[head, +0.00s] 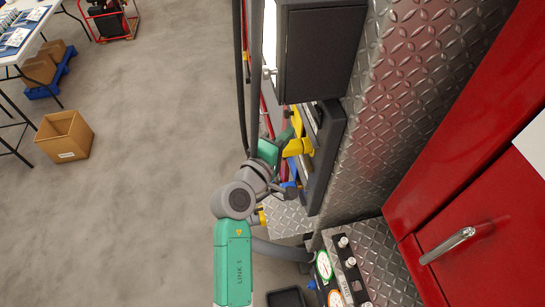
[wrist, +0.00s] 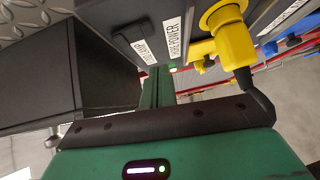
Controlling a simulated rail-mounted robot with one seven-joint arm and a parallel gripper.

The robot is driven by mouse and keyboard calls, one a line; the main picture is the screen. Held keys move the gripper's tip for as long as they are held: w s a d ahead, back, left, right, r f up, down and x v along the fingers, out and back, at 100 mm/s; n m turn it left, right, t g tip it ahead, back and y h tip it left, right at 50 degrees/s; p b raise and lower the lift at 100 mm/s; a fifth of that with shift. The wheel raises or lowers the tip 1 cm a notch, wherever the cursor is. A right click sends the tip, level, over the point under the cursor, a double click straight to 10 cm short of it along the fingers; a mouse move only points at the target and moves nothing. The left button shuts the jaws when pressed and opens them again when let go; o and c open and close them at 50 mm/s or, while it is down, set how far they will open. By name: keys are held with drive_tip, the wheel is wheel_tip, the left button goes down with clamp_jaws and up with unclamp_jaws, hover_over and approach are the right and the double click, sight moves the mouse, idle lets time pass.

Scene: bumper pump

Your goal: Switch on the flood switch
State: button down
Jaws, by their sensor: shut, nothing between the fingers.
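A dark control panel (wrist: 100,17) hangs above my gripper in the wrist view. It carries a large white label that seems to read "shore power" and a smaller label (wrist: 147,54) whose text I cannot read surely. A black switch-like piece (wrist: 130,42) sits beside the smaller label; I cannot tell its position.
A yellow plug (wrist: 231,42) with a black cable stands right of the fingers; it also shows in the head view (head: 298,147). A dark box (wrist: 75,75) is close on the left. Diamond-plate wall (head: 400,90) and red bodywork (head: 450,150) bound the right; open floor lies left.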

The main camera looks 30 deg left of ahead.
drive_tip(key=s+b, duration=0.1)
drive_tip(key=s, duration=0.7)
drive_tip(key=shift+s+f, duration=0.35)
drive_tip(key=shift+f, duration=0.05)
drive_tip(key=d+r+m+t+p, duration=0.15)
drive_tip(key=d+r+m, duration=0.4)
drive_tip(key=r, duration=0.65)
drive_tip(key=d+r+m+t+p, duration=0.15)
drive_tip(key=d+r+m, duration=0.35)
drive_tip(key=r, duration=0.6)
drive_tip(key=s+d+r+m+t+p, duration=0.1)
drive_tip(key=s+d+r+m, duration=0.1)
drive_tip(key=r, duration=0.5)
drive_tip(key=s+d+r+m+t+p, duration=0.1)
drive_tip(key=s+d+r+m+t, duration=0.1)
drive_tip(key=s+d+r, duration=0.3)
drive_tip(key=s+d+r+m+t+y, duration=0.1)
drive_tip(key=s+d+r+m, duration=0.1)
drive_tip(key=r, duration=0.7)
drive_tip(key=shift+s+d+r+m+p, duration=0.4)
drive_tip(key=shift+s+d, duration=0.5)
drive_tip(key=shift+s, duration=0.25)
